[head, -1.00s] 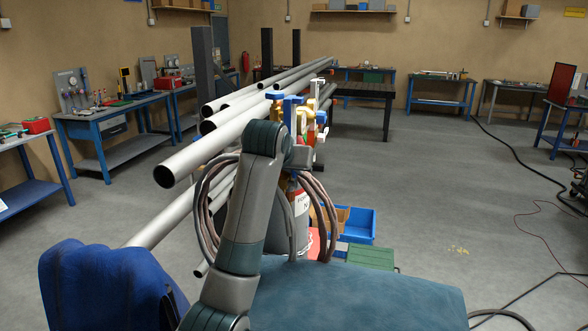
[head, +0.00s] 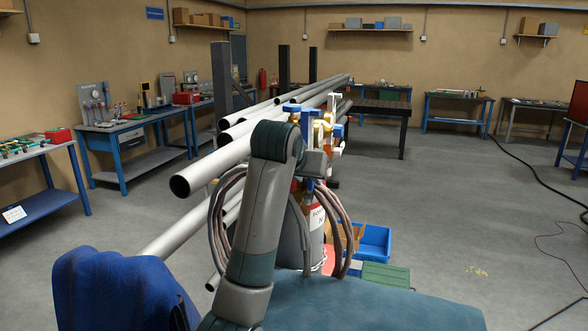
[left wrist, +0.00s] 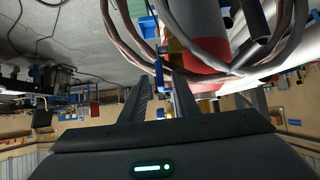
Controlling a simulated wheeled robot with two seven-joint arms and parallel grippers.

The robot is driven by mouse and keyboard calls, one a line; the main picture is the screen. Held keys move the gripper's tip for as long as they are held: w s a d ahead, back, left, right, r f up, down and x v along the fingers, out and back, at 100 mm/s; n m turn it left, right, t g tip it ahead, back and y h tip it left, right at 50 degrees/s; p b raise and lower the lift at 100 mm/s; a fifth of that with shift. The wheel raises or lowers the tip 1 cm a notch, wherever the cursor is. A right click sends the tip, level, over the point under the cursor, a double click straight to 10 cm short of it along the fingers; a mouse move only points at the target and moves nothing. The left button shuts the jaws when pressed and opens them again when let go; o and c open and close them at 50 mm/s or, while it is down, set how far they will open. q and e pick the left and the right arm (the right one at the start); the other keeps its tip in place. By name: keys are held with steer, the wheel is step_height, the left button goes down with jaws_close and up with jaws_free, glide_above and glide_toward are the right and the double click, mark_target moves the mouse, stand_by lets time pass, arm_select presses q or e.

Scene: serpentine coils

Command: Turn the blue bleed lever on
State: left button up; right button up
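Blue handle parts sit on a brass and white valve assembly (head: 322,126) atop a red and white cylinder (head: 318,222) in the head view. One is a blue T-shaped piece (head: 291,107), another a blue piece (head: 338,131) to its right; I cannot tell which is the bleed lever. My left arm partly covers the assembly, and its gripper (head: 316,160) is mostly hidden there. In the left wrist view its two dark fingers (left wrist: 158,98) are apart. A small blue part (left wrist: 159,76) shows in line with the gap; contact cannot be told. My right gripper is not in view.
Long steel pipes (head: 250,133) on a rack run close by on the left. Looped hoses (head: 338,225) hang around the cylinder. A blue bin (head: 374,243) and a green box (head: 385,276) are on the floor to the right. Open floor lies further right.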

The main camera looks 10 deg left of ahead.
arm_select(q)
steer(key=p+v, duration=0.1)
steer(key=v, duration=1.2)
steer(key=shift+s+p, duration=0.2)
steer(key=shift+p, duration=0.2)
steer(key=shift+a, duration=0.1)
